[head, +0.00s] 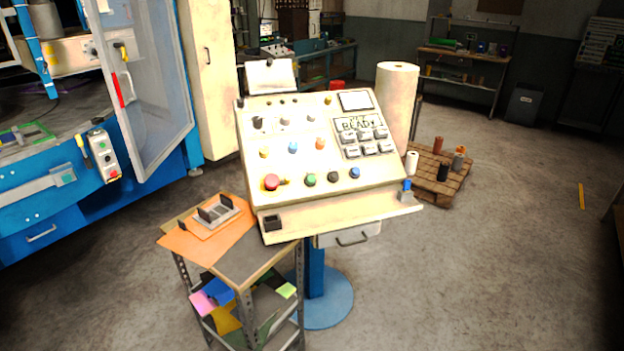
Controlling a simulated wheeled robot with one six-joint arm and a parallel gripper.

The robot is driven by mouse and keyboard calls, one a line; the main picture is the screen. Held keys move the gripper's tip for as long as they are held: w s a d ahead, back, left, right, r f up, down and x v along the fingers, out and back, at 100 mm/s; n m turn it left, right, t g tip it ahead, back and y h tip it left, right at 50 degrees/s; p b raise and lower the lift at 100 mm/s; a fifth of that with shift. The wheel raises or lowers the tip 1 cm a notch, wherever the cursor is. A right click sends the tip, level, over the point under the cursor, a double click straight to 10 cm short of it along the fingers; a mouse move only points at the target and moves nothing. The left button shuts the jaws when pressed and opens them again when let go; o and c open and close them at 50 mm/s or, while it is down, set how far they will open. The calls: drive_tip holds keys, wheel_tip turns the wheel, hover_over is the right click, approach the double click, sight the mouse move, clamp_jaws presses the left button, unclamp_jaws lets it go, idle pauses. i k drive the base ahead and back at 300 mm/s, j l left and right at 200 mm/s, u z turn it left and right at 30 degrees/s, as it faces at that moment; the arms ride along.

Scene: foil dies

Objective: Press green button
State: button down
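A tilted cream control panel (320,222) stands on a blue post in the middle of the head view. The green button (310,180) is in the panel's lower row. A larger red button (271,182) is to its left, with a small dark part between them. A black button (333,177) and a blue button (355,173) are to its right. Nothing covers the green button. My gripper is not in this view.
A small cart (262,262) with an orange sheet stands at the panel's front left. A blue machine (70,215) with an open clear door (150,90) is at the left. A pallet (428,190) with rolls stands behind right. The floor at the right is clear.

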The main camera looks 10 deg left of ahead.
sight(311, 179)
drive_tip(key=i+j+z, duration=0.15)
drive_tip(key=j, duration=0.2)
drive_tip(key=i+j+z, duration=0.1)
drive_tip(key=j, duration=0.3)
drive_tip(key=i+j+z, duration=0.15)
drive_tip(key=j, duration=0.25)
drive_tip(key=i+j+z, duration=0.1)
drive_tip(key=j, duration=0.3)
drive_tip(key=i+j+z, duration=0.15)
drive_tip(key=j, duration=0.3)
drive_tip(key=i, duration=0.1)
